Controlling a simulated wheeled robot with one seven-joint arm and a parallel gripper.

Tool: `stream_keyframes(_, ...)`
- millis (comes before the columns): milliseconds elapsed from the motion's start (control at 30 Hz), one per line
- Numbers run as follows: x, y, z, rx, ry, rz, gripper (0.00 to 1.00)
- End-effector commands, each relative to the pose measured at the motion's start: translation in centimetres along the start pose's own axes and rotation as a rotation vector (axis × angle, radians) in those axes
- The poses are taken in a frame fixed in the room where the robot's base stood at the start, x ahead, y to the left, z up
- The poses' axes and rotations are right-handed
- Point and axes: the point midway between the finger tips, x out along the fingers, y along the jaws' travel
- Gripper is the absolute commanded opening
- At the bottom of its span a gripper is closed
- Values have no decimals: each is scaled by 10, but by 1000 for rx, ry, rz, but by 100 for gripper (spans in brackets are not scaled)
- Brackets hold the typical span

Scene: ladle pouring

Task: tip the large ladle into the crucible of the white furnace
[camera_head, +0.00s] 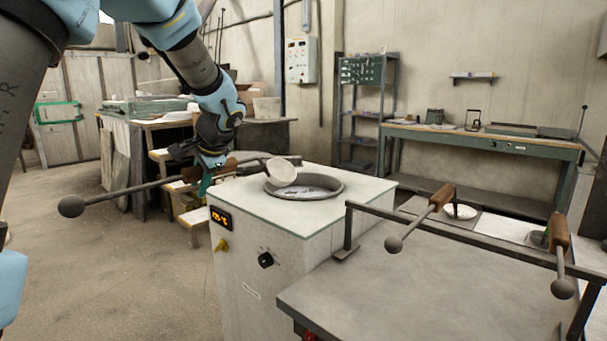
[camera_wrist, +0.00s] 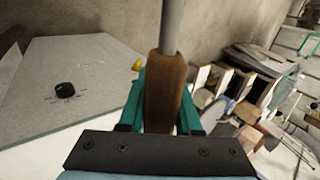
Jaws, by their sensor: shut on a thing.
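The white furnace (camera_head: 280,262) stands in the middle of the head view, with a round crucible opening (camera_head: 325,194) in its top holding pale grey material. The large ladle's bowl (camera_head: 281,171) is tilted on edge over the back left of the opening. Its long handle runs left to a dark ball end (camera_head: 71,207). My gripper (camera_head: 208,178) is shut on the ladle's brown wooden grip, left of the furnace. In the wrist view the wooden grip (camera_wrist: 163,90) sits between my green fingers (camera_wrist: 162,108). The bowl's inside contents cannot be made out.
A grey-topped bench (camera_head: 430,280) is at the front right, with a rail (camera_head: 480,238) holding two other wooden-gripped ladles (camera_head: 436,200). A green workbench (camera_head: 480,142) and shelf stand behind. Stepped shelving (camera_head: 190,212) is behind my gripper. Open floor lies left.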

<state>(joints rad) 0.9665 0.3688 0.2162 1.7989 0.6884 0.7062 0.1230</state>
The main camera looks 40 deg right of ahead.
Motion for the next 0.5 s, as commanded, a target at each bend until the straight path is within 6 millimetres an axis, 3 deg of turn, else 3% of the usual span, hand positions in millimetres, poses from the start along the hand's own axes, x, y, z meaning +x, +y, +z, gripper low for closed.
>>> stream_keyframes(33,-6,-8,0,-1,-1,12,0)
stream_keyframes(500,-2,-11,0,-1,1,150,0)
